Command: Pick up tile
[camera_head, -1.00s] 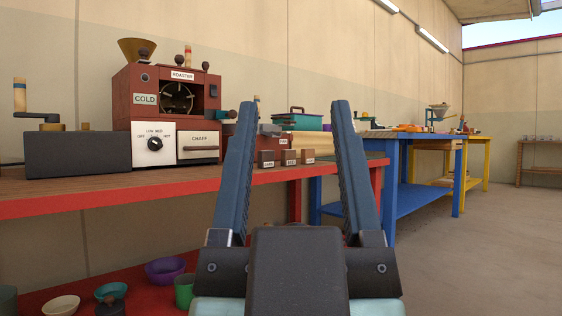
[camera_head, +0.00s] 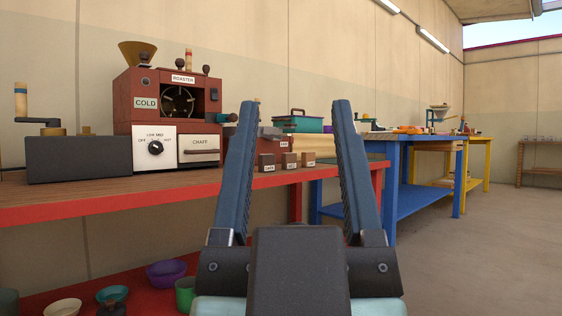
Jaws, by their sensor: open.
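My gripper (camera_head: 296,102) is open and empty, its two blue fingers pointing forward and up in the middle of the view. No thing is plainly a tile. Three small brown labelled blocks stand in a row on the red-edged bench, seen between the fingers and beyond them: a left block (camera_head: 266,163), a middle block (camera_head: 289,160) and a right block (camera_head: 308,159). Their labels are too small to read surely. The fingers appear apart from them.
The red-edged bench (camera_head: 120,204) on the left carries a brown roaster (camera_head: 142,89) and a dark grey box (camera_head: 75,160) with a crank. Bowls, including a purple one (camera_head: 166,273), sit on its lower shelf. A blue table (camera_head: 391,200) and a yellow table (camera_head: 487,165) stand beyond. The floor (camera_head: 490,260) at right is clear.

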